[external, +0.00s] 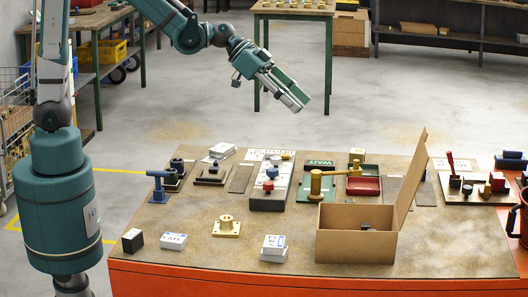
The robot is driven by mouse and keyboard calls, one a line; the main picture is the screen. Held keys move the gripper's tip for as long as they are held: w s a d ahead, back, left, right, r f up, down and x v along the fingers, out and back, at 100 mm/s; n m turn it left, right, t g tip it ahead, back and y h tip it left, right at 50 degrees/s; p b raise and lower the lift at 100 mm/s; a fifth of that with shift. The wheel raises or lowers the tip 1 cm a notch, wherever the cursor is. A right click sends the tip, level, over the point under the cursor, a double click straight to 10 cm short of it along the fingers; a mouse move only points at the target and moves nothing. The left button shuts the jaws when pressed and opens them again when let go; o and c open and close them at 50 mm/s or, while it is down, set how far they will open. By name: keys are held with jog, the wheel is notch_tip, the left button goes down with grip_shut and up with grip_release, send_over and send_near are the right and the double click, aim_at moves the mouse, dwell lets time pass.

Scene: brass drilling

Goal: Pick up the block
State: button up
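My gripper (301,102) is high above the back of the table, pointing down and to the right. It is well apart from the block, which lies far below and to the left. Nothing shows held in its fingers, but their gap is too small here to tell open from shut.
White labelled boxes (173,241) and a brass flanged piece (227,227) stand near the block. An open cardboard box (355,245) with a raised flap stands front right. Several fixtures and trays, including a red tray (363,186), line the back. Bare tabletop lies between.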

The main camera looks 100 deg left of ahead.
jog(key=w+a+f+t+b, duration=0.2)
jog(key=w+a+f+b, duration=0.1)
jog(key=w+a+f, duration=0.6)
jog(key=t+b, duration=0.1)
jog(key=b, duration=0.1)
send_near(354, 150)
jog(key=x, duration=0.3)
jog(key=shift+w+f, duration=0.2)
jog(key=shift+f, duration=0.15)
jog(key=shift+x, duration=1.25)
jog(key=shift+r+b+x, duration=0.2)
jog(key=shift+b+x, duration=0.5)
jog(key=shift+x, duration=1.95)
jog(key=shift+w, duration=0.1)
jog(key=c, duration=1)
